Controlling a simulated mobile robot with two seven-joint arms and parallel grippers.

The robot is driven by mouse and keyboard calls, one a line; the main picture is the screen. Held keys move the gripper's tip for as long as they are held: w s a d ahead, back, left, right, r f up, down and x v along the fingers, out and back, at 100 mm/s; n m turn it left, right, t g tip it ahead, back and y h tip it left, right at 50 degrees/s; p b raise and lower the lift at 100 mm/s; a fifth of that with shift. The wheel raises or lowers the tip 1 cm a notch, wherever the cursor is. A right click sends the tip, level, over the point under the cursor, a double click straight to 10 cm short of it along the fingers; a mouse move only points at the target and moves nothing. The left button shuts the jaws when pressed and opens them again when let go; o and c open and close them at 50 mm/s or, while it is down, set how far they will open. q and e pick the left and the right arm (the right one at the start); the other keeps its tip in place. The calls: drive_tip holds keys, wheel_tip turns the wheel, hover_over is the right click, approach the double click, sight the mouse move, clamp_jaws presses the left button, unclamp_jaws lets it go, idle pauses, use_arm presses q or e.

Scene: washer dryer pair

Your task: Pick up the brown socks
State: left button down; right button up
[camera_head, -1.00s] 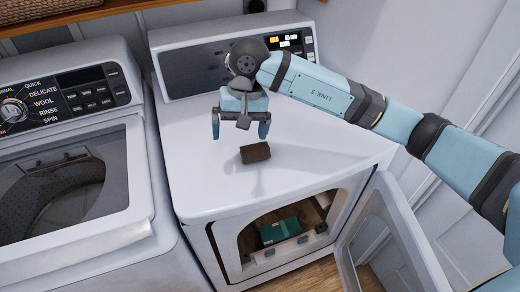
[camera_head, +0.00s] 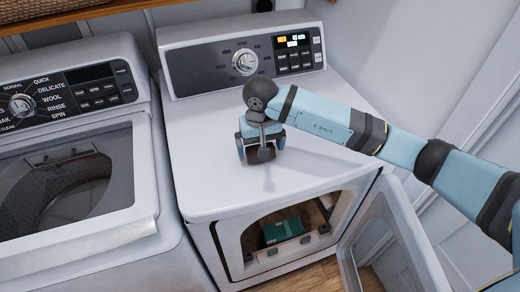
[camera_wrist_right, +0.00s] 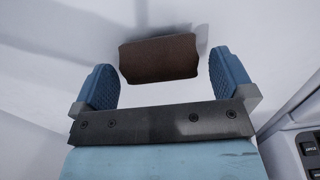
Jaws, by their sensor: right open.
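The brown socks (camera_wrist_right: 158,59) are a small folded brown bundle on the white top of the dryer. In the head view the socks (camera_head: 262,155) are partly hidden behind my right gripper (camera_head: 260,158). In the right wrist view my right gripper (camera_wrist_right: 160,82) is open, with one blue finger on each side of the socks. A gap shows between the socks and each finger, and the socks sit around and slightly beyond the fingertips. My left gripper is not in view.
The dryer (camera_head: 215,185) has its front door (camera_head: 385,250) open, with a teal item (camera_head: 283,231) inside. The washer (camera_head: 150,228) stands to the left, its lid showing a dark drum. The dryer's control panel (camera_head: 245,62) rises behind the gripper. The rest of the dryer top is clear.

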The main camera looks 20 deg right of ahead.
drive_tip(key=shift+f, duration=1.4)
drive_tip(key=c, duration=0.8)
drive_tip(key=shift+r, duration=0.1)
